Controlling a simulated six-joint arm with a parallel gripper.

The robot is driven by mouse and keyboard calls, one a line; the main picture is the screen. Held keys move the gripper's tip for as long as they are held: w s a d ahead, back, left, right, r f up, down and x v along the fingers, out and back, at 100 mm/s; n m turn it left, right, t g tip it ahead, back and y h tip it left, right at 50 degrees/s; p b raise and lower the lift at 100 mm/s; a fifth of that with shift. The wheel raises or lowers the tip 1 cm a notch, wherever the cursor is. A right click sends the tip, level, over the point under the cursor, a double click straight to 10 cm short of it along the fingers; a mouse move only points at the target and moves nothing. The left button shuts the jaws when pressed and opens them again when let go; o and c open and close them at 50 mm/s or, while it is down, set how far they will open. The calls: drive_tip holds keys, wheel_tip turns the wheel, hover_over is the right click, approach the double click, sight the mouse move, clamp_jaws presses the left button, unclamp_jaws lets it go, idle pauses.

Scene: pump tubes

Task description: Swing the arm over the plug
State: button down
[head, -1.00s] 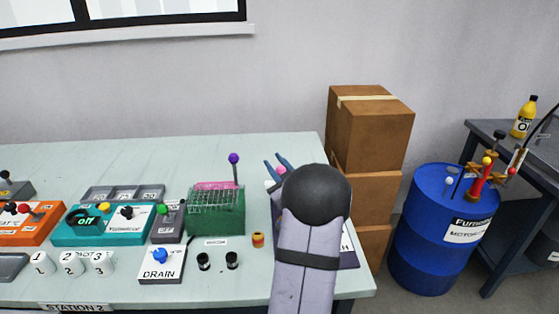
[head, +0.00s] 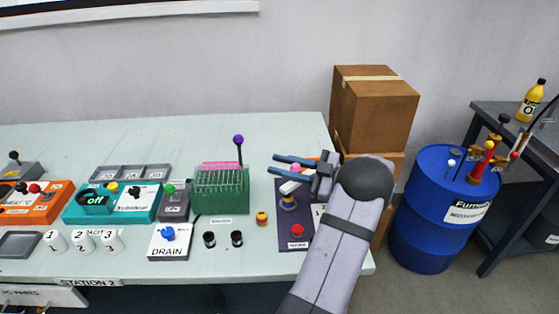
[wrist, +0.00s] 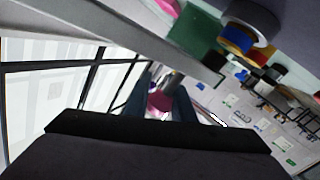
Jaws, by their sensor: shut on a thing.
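My gripper (head: 277,164) reaches in from the right above the dark purple base plate (head: 288,234), fingers pointing left. It is shut on a pink knob (head: 296,168), which also shows between the fingers in the wrist view (wrist: 160,102). A white arm piece (head: 290,187) shows just below the fingers. Under it on the plate stands a short post with blue and yellow parts (head: 288,203), possibly the plug; the wrist view shows its blue and yellow bands (wrist: 237,40) below a white ring. My gripper partly hides the far side of the plate.
A red button (head: 297,230) sits on the plate's front. A green rack (head: 221,192) with a purple-topped stick stands close on the left. A small orange piece (head: 262,218) and black caps (head: 237,239) lie in front. Cardboard boxes (head: 375,110) stand behind on the right.

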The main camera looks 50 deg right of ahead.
drive_tip(key=shift+s+a+n+y, duration=0.15)
drive_tip(key=shift+s+n+y, duration=0.15)
drive_tip(key=shift+y, duration=0.3)
drive_tip(key=c, duration=1.5)
unclamp_jaws()
drive_tip(key=shift+s, duration=0.1)
drive_tip(key=b+v, duration=0.1)
drive_tip(key=v, duration=0.6)
drive_tip(key=shift+s+r, duration=0.1)
drive_tip(key=shift+r, duration=0.05)
drive_tip(key=shift+r+g, duration=0.1)
drive_tip(key=shift+g, duration=0.2)
